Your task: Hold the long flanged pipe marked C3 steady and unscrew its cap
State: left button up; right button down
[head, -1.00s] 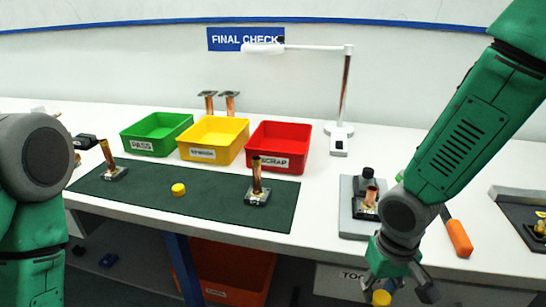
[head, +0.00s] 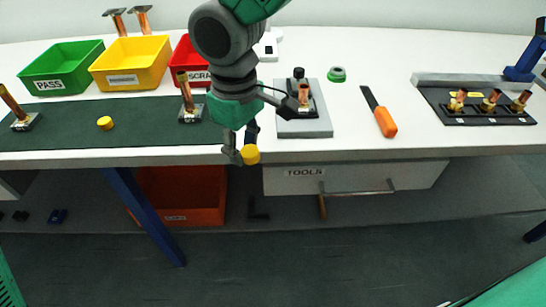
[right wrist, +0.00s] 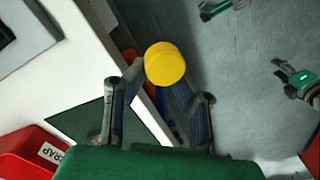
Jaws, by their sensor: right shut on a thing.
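My right gripper (head: 242,152) is shut on a yellow cap (head: 250,154), held in front of the table's front edge. The cap also shows between the fingertips in the right wrist view (right wrist: 165,63). No pipe shows in the grip. Two flanged copper pipes stand on the dark mat, one at the left (head: 12,108) and one beside my right arm (head: 188,97). A shorter copper piece (head: 303,96) stands in a grey fixture (head: 304,128). I cannot read a C3 mark on any pipe.
Another yellow cap (head: 105,123) lies on the mat. Green (head: 62,84), yellow (head: 130,78) and red bins stand behind. An orange-handled tool (head: 385,122) and a rack (head: 470,118) of small copper pieces are at the right. A drawer (head: 350,178) sits below the table edge.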

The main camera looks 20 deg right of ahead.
aim_at(250, 154)
pick_arm(q)
jog(key=shift+o, duration=0.2)
jog(key=shift+d, duration=0.1)
jog(key=s+d+f+m+t+h, duration=0.15)
jog(key=d+h, duration=0.45)
jog(key=d, duration=1.4)
jog(key=w+d+r+n+t+h, duration=0.25)
jog(key=d+r, duration=0.25)
jog(key=d, duration=0.3)
jog(key=w+d+r+n+t+h, duration=0.1)
jog(key=d+r+n+t+h, duration=0.1)
jog(key=d+r+t+h, duration=0.5)
jog(key=w+a+r+n+t+y, duration=0.2)
jog(key=w+r+n+t+y, duration=0.75)
jog(key=n+y, duration=0.55)
jog(key=w+r+g+h, duration=0.1)
jog(key=w+r, duration=0.2)
jog(key=w, duration=0.9)
jog(key=shift+w+d+n+g, duration=0.15)
jog(key=shift+d+n+g, duration=0.2)
jog(key=shift+d, duration=0.1)
pick_arm(e)
jog(key=w+a+f+n, duration=0.1)
jog(key=a, duration=0.1)
jog(key=w+a+f+n, duration=0.3)
jog(key=a+n, duration=0.1)
jog(key=shift+w+a+f, duration=0.1)
jog(key=shift+w+f, duration=0.15)
jog(key=shift+w, duration=0.1)
